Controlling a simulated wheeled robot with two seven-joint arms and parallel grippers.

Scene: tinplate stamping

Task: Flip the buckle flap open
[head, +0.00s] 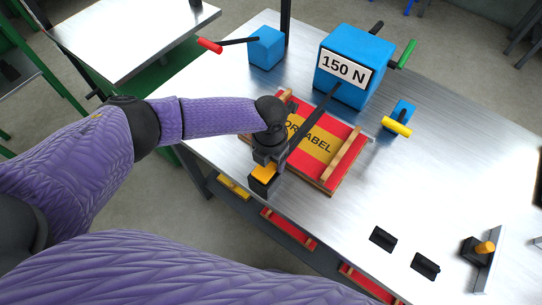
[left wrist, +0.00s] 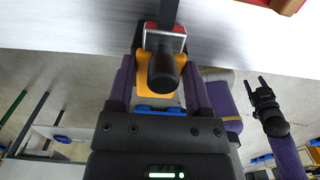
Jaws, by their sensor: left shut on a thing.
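My left gripper (head: 265,172) is in front of the table edge, beside the red and yellow tray; it also shows in the left wrist view (left wrist: 163,85). It is shut on the black knob (left wrist: 163,70) at the end of a dark bar (head: 315,122). The bar runs back to the blue box marked 150 N (head: 346,66). A red piece with a silvery frame (left wrist: 166,34) sits on the bar just behind the knob. I cannot tell which part is the buckle flap. My right gripper (left wrist: 257,82) is open and empty, away to the right in the left wrist view.
The tray (head: 345,158) lies under the bar. A red-handled blue block (head: 266,47), a yellow-handled blue block (head: 402,112) and two black pieces (head: 383,238) are on the metal table. Red trays (head: 288,229) sit below. The table's right middle is clear.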

